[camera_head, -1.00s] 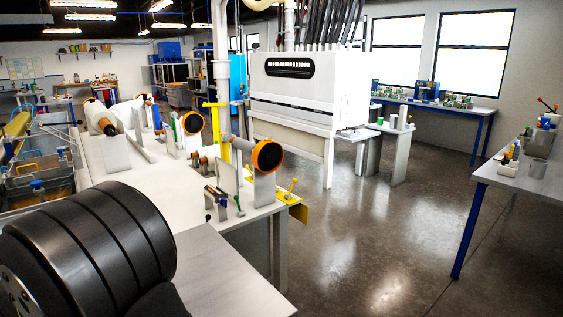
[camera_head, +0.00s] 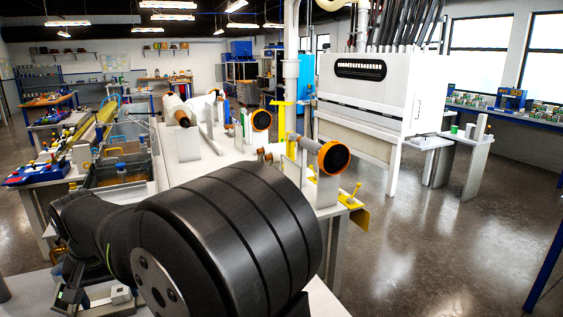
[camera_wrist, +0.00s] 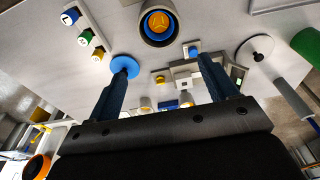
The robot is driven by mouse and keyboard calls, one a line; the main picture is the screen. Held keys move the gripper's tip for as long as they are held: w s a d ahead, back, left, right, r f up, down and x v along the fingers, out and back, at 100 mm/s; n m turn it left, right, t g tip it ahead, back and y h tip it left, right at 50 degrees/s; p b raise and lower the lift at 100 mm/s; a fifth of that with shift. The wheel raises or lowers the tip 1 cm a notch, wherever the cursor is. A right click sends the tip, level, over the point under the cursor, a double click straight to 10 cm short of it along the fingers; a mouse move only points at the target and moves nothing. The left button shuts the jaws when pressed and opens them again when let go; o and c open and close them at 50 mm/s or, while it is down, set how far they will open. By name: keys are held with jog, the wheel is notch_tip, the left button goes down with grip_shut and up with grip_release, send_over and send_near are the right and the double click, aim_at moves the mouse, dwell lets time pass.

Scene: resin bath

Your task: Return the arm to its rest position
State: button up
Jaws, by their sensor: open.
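My gripper (camera_wrist: 163,72) shows in the wrist view with its two dark blue fingers well apart. No object is held between them. A pale work surface lies beyond the fingertips, with a blue round disc (camera_wrist: 125,66) by the left finger and small pale fittings near the right finger. In the head view, my black arm fills the lower middle, in front of the bath tank (camera_head: 122,168) and the white bench. The gripper's fingers cannot be made out clearly there.
A round dark cup with an orange centre (camera_wrist: 160,24) and a row of coloured caps (camera_wrist: 83,40) lie past the fingers. An orange-rimmed cylinder (camera_head: 334,158) stands at the bench end. A white cabinet (camera_head: 365,95) stands behind. The floor (camera_head: 430,250) at right is clear.

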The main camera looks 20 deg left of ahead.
jog(key=f, duration=0.4)
jog(key=w+a+f, duration=0.1)
jog(key=f, duration=0.8)
jog(key=shift+w+a+f, duration=0.15)
jog(key=shift+w+f, duration=0.1)
jog(key=shift+f, duration=0.05)
notch_tip(320, 180, up, 6)
jog(key=w, duration=0.1)
jog(key=w+d+f+m, duration=0.1)
jog(key=w+d+m, duration=0.1)
jog(key=w+d, duration=0.6)
jog(key=w+d+f+m, duration=0.1)
jog(key=w+d+m, duration=0.25)
jog(key=w, duration=0.85)
jog(key=w+d+f+m, duration=0.1)
jog(key=w+d, duration=0.5)
jog(key=d, duration=0.3)
jog(key=w+d+f+m+h, duration=0.1)
jog(key=w+d+m, duration=0.1)
jog(key=w+d, duration=0.4)
jog(key=d, duration=0.4)
jog(key=shift+w+t, duration=0.15)
jog(key=shift+t, duration=0.15)
